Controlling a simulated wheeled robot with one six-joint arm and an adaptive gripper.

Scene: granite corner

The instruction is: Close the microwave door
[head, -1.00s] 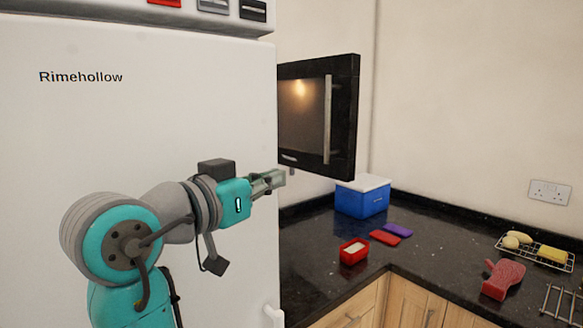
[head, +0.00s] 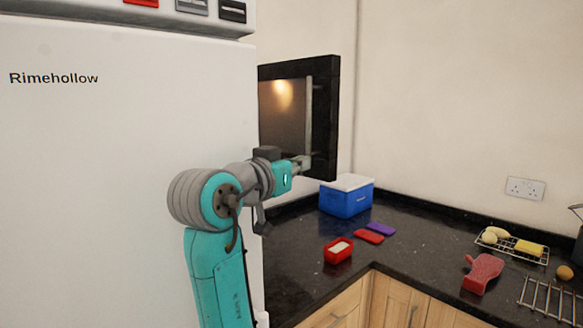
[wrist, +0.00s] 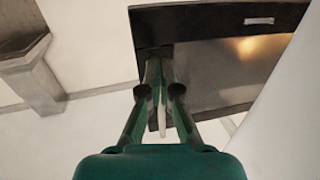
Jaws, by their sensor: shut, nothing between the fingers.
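The microwave door (head: 325,110) stands open past the fridge's right edge, with a dark frame, a glass window and an upright handle (head: 308,105). The microwave's body is hidden behind the fridge. My gripper (head: 303,162) is shut and empty, in front of the lower part of the door, near the handle's lower end. In the wrist view the door (wrist: 205,22) lies just beyond my closed fingers (wrist: 160,100). I cannot tell whether the fingers touch it.
The white fridge (head: 120,180) fills the left side, close to my arm. The space right of the door is clear.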

